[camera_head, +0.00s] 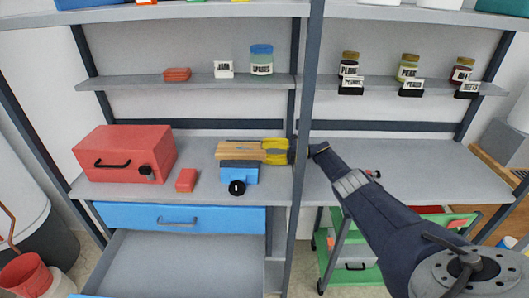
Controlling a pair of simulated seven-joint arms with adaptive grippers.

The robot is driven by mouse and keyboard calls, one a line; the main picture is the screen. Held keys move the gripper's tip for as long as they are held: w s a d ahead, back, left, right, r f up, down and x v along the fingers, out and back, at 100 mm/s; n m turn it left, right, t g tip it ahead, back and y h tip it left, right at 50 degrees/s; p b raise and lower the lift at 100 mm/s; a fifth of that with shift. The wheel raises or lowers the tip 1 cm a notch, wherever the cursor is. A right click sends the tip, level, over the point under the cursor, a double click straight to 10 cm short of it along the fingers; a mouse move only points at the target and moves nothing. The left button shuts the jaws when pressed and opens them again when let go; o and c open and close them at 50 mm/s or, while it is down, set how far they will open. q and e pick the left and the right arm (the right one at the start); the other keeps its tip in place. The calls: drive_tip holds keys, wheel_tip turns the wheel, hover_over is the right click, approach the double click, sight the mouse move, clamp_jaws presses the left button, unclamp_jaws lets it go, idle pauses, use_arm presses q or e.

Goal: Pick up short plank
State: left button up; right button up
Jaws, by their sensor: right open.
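A short light-wood plank (238,154) lies level on top of a blue block-like device (240,174) with a black round knob, on the grey workbench. My right gripper (268,150) reaches in from the right, behind the dark upright post. Its yellow fingers point left and are open at the plank's right end. I cannot tell whether they touch the wood. The post hides part of the gripper's body. My left gripper is not in view.
A red toolbox (120,154) and a small red block (186,180) sit left on the workbench (285,182). A dark post (302,120) crosses in front. Labelled jars (262,60) stand on the shelf above. An open drawer (180,262) and a green cart (350,262) are below.

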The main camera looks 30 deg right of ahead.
drive_tip(key=shift+o, duration=0.4)
drive_tip(key=shift+w+a, duration=0.1)
drive_tip(key=c, duration=1)
drive_tip(key=shift+r, duration=0.1)
drive_tip(key=shift+r, duration=1.25)
drive_tip(key=s+d+r, duration=0.5)
drive_tip(key=s+d, duration=0.2)
drive_tip(key=d, duration=0.4)
drive_tip(key=shift+s+d, duration=0.4)
